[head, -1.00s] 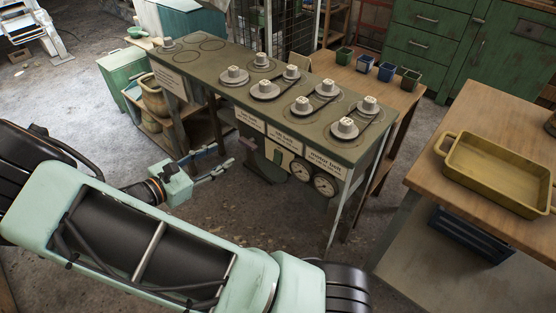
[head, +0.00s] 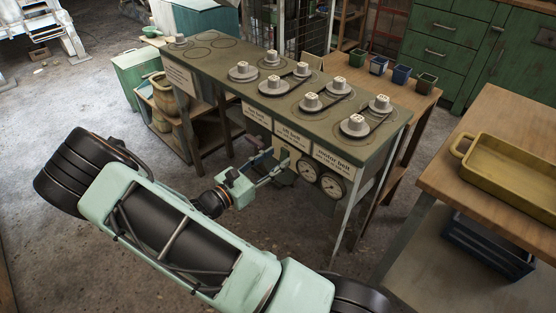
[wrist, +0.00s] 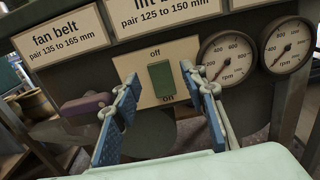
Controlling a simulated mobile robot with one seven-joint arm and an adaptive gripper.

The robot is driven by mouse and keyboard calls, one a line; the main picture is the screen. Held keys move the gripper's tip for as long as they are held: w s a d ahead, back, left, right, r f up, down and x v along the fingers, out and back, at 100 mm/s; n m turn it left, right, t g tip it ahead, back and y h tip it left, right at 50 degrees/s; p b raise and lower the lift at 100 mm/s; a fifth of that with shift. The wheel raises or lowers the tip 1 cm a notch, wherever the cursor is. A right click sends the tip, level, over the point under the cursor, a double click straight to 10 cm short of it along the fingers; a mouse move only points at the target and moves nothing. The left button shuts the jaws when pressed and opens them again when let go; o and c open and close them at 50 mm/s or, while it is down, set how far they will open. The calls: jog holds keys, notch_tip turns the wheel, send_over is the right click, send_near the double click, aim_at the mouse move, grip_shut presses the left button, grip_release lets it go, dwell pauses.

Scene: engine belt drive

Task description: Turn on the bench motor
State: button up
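The bench motor's switch is a green rocker (wrist: 160,76) on a pale plate (wrist: 179,53) marked "off" above and "on" below, in the wrist view. I cannot tell which way the rocker is tipped. My gripper (wrist: 160,84) is open and empty, with one blue-padded finger on each side of the plate's lower part. The rocker shows between the fingertips, and no contact with it is visible. In the head view my gripper (head: 277,175) is at the front of the green bench (head: 222,74), below the belt labels. The bench top carries several grey pulleys (head: 275,85).
Two rpm dials (wrist: 228,56) are right of the switch; their needles point to the lower left. A purple handle (wrist: 87,105) sticks out left of the switch. A wooden table (head: 500,125) with a yellow tray (head: 512,174) stands to the right. Open floor lies left of my arm.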

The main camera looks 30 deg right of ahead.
jog(key=shift+x, duration=0.85)
jog(key=shift+c, duration=0.4)
grip_shut()
jog(key=shift+a+f+h+b, duration=0.1)
jog(key=shift+f+h+b, duration=0.35)
jog(key=shift+b, duration=0.2)
jog(key=shift+t+h+b, duration=0.6)
jog(key=shift+h+b, duration=0.1)
jog(key=shift+h, duration=0.45)
jog(key=shift+s, duration=0.1)
jog(key=shift+o, duration=0.4)
grip_release()
jog(key=shift+a, duration=0.15)
